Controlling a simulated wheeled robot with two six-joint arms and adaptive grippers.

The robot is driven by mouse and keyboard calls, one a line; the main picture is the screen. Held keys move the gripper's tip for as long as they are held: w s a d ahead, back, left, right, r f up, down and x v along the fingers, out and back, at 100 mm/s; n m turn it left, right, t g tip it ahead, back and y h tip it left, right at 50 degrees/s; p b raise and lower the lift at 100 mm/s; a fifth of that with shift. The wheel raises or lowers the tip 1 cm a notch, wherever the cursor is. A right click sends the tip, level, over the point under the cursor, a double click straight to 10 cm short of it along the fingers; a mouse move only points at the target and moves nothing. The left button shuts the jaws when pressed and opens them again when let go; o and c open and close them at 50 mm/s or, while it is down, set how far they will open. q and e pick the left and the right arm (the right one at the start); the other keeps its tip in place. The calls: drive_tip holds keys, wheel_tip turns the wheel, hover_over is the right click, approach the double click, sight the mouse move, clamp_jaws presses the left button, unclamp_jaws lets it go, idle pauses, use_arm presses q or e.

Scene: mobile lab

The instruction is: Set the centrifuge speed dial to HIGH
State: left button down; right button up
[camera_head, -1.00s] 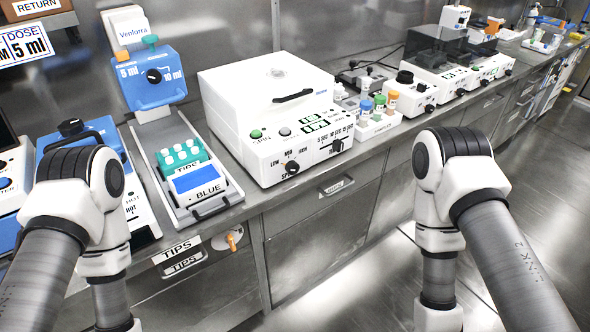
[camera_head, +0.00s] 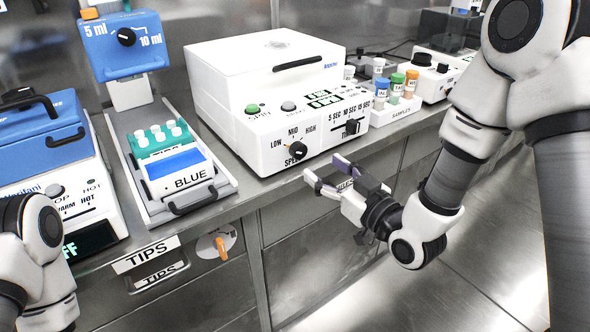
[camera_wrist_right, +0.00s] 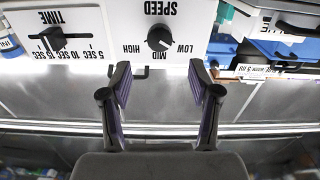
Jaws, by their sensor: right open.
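The centrifuge (camera_head: 262,95) is a white box on the bench with a closed lid. Its black speed dial (camera_head: 298,150) sits on the lower front panel among the LOW, MID and HIGH labels. The dial also shows upside down in the wrist view (camera_wrist_right: 159,38), where its light mark appears to point towards LOW. My right gripper (camera_head: 324,170) is open and empty, in front of and a little below the panel. In the wrist view its fingertips (camera_wrist_right: 160,68) lie either side of the dial's line, apart from it. My left gripper is out of view.
A time slider (camera_head: 352,127) is right of the dial. A sample rack (camera_head: 399,113) with capped vials stands beside the centrifuge. Drawers are below the bench edge; the aisle floor is clear.

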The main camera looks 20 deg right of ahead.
sight(302, 152)
drive_tip(key=x, duration=0.7)
drive_tip(key=shift+w+a+f, duration=0.1)
drive_tip(key=shift+w+f, duration=0.1)
drive_tip(key=shift+w, duration=0.1)
drive_tip(key=c, duration=1.2)
